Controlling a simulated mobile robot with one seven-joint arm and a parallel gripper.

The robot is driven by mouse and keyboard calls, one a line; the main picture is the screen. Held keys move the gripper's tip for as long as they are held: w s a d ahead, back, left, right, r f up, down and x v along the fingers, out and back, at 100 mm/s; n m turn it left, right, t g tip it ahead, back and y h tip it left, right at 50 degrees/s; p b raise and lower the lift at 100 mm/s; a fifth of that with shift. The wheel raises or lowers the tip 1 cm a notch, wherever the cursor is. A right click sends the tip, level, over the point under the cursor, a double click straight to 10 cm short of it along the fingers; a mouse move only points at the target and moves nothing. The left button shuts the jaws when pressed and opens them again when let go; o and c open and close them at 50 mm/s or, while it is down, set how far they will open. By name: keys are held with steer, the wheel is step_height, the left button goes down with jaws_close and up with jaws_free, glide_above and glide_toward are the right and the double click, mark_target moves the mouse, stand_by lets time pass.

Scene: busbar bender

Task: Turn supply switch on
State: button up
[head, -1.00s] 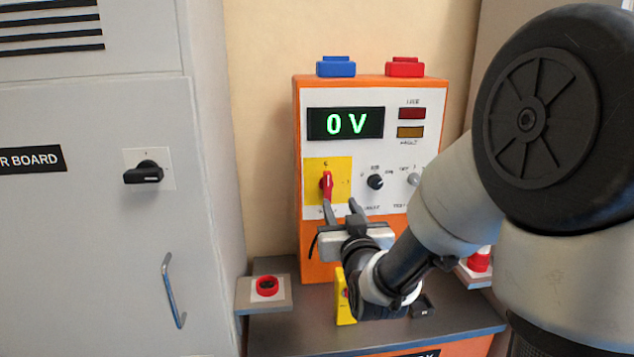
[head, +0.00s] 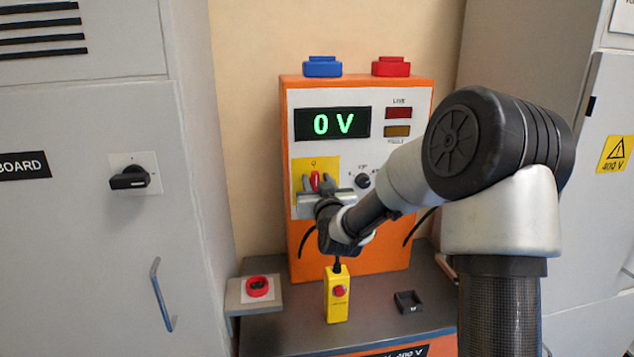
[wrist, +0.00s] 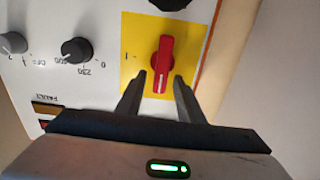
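The supply switch is a red handle (head: 315,181) on a yellow plate (head: 330,163), on the front of an orange cabinet (head: 420,92). Its display (head: 332,124) reads 0 V. The handle (wrist: 163,55) also shows in the wrist view, upright, with a mark to the left of it. My gripper (head: 316,179) is open in front of the plate. In the wrist view its two fingers (wrist: 162,78) stand apart, one on each side of the handle's near end. A gap seems to show on both sides. I cannot tell how deep the fingers reach.
Two knobs sit beside the plate, a black one (wrist: 76,50) and a grey one (wrist: 12,43). A yellow box with a red button (head: 338,305) and a red ring button (head: 258,287) are on the bench below. A grey cabinet with a black rotary switch (head: 130,178) stands left.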

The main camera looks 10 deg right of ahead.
jaws_close()
steer(key=shift+f+b, duration=0.1)
steer(key=shift+b, duration=0.25)
steer(key=m+b, duration=0.4)
steer(key=m, duration=0.2)
steer(key=d+f+m+b, duration=0.1)
steer(key=m+b, duration=0.4)
steer(key=m, duration=0.1)
steer(key=d+f+m+b, duration=0.1)
steer(key=m+b, duration=0.4)
steer(key=m, duration=0.1)
steer(key=shift+d+f, duration=0.25)
stand_by(0.4)
jaws_free()
